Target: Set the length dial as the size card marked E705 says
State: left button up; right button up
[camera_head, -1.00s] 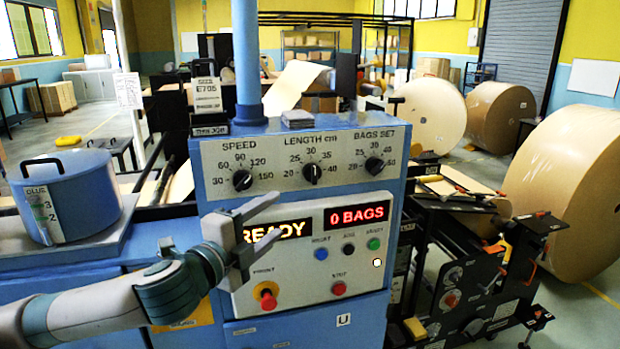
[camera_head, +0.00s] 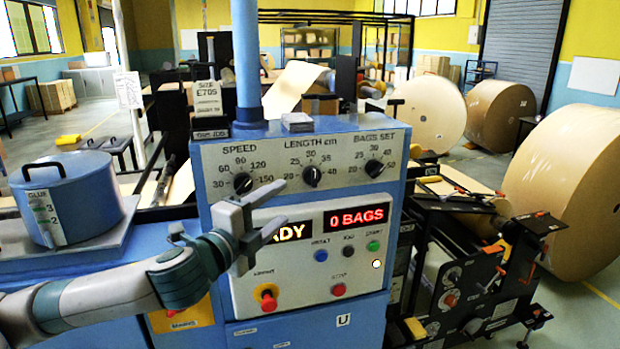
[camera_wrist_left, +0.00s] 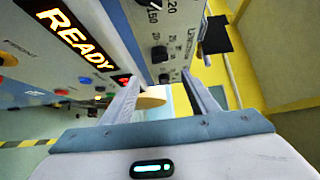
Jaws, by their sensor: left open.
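The length dial (camera_head: 312,176) is a black knob in the middle of the panel's upper row, under a LENGTH cm scale of 20 to 40. Its pointer looks roughly upright. It also shows in the left wrist view (camera_wrist_left: 164,78). The size card (camera_head: 206,97) marked E705 stands on the machine's top left; its smaller print is too small to read. My left gripper (camera_head: 276,204) is open and empty in front of the panel, below and left of the length dial, not touching it. Its two fingers show in the left wrist view (camera_wrist_left: 163,100). My right gripper is not in view.
The speed dial (camera_head: 242,184) and bags set dial (camera_head: 374,168) flank the length dial. Below are the READY display, partly hidden by my gripper, the 0 BAGS display (camera_head: 356,217) and several buttons. A red knob (camera_head: 267,296) sticks out lower left. A blue glue pot (camera_head: 68,198) stands left.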

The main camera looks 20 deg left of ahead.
aim_at(312, 180)
pick_arm(q)
jog(key=w+p, duration=0.1)
jog(key=w, duration=0.3)
jog(key=w+d+p, duration=0.1)
jog(key=w+p, duration=0.1)
jog(key=w, duration=0.2)
jog(key=w+d+p, duration=0.1)
jog(key=w+p, duration=0.1)
jog(key=w, duration=0.2)
jog(key=shift+w+d+r, duration=0.1)
jog(key=shift+w+d, duration=0.1)
jog(key=shift+w, duration=0.05)
jog(key=shift+w+d+p, duration=0.15)
jog(key=shift+w+p, duration=0.25)
jog(key=shift+w, duration=0.25)
jog(key=c, duration=1)
jog(key=shift+c, duration=0.2)
